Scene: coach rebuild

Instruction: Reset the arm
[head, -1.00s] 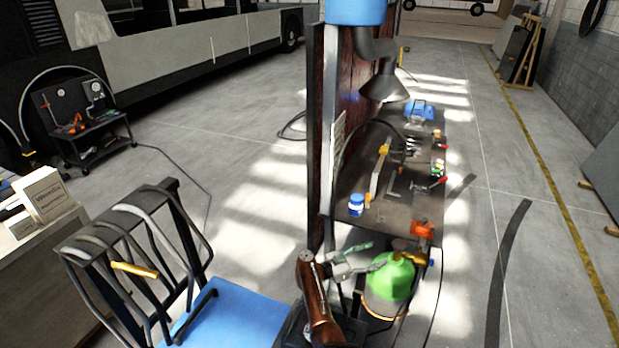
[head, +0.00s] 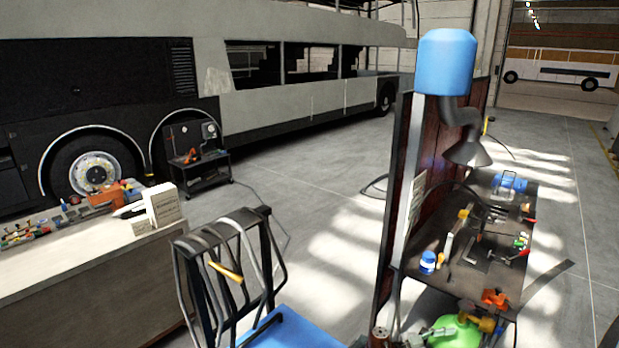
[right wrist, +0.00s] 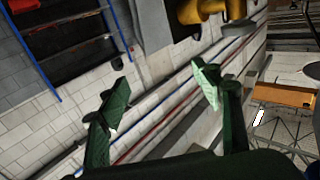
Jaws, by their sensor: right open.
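My right gripper shows in the right wrist view (right wrist: 160,90) with its two green fingers wide apart and nothing between them. My left gripper is not in view.
A dark workbench (head: 440,262) with tools stands behind the cylinder, beside a dark red panel (head: 402,185). A pale counter (head: 80,262) is at far left. Open floor (head: 320,220) lies between chair and panel.

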